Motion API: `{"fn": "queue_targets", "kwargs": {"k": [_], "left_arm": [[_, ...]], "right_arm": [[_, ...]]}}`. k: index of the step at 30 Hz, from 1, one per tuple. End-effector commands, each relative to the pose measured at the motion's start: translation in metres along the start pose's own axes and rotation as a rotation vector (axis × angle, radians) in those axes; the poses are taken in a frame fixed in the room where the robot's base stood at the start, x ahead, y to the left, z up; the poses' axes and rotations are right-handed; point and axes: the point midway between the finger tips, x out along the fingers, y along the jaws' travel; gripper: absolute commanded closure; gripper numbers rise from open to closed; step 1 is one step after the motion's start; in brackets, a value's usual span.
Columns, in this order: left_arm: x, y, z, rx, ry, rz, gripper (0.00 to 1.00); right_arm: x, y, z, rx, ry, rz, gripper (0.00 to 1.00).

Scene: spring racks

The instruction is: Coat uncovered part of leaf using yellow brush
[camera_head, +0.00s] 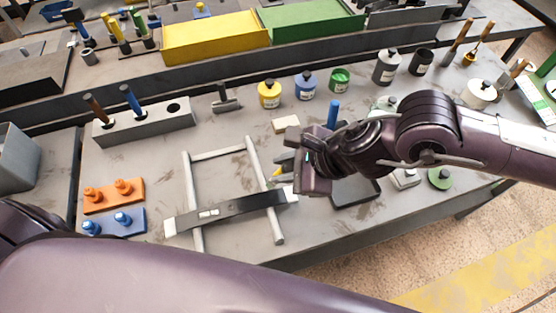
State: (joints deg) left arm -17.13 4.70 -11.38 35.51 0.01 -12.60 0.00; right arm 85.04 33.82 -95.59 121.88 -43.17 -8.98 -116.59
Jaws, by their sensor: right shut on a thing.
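The leaf (240,204) is a dark flat strip lying across a pale metal rack (190,180). Its middle is mostly black, its left end is grey, and a small pale patch shows left of centre. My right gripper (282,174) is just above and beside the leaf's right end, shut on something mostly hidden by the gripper. A small yellow piece shows at its jaws, likely part of the yellow brush (277,171). A blue upright handle (333,113) shows behind the wrist; I cannot tell what it belongs to. My left gripper is out of view.
A grey block (150,127) with brown and blue handles stands at back left. Orange (113,197) and blue (112,222) fixtures sit left of the rack. Yellow (269,94), blue (305,85) and green (339,80) pots stand behind. A dark tray (356,193) lies under my right arm.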

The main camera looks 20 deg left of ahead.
Motion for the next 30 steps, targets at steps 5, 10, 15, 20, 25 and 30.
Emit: {"fn": "queue_targets", "kwargs": {"k": [5,10,15,20,25,30], "left_arm": [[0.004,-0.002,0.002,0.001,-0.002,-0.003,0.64],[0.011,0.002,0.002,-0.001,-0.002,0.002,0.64],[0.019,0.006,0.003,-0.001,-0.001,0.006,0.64],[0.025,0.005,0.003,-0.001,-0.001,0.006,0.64],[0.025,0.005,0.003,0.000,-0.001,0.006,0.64],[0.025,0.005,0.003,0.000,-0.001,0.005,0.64]], "right_arm": [[0.007,0.003,-0.004,-0.006,-0.001,0.006,1.00],[0.019,0.008,-0.011,-0.004,0.000,0.006,1.00],[0.035,0.014,-0.021,-0.004,0.000,0.005,1.00],[0.045,0.018,-0.026,-0.005,0.000,0.004,1.00],[0.049,0.020,-0.028,-0.004,0.000,0.004,1.00],[0.049,0.020,-0.028,-0.004,0.000,0.003,1.00]]}}
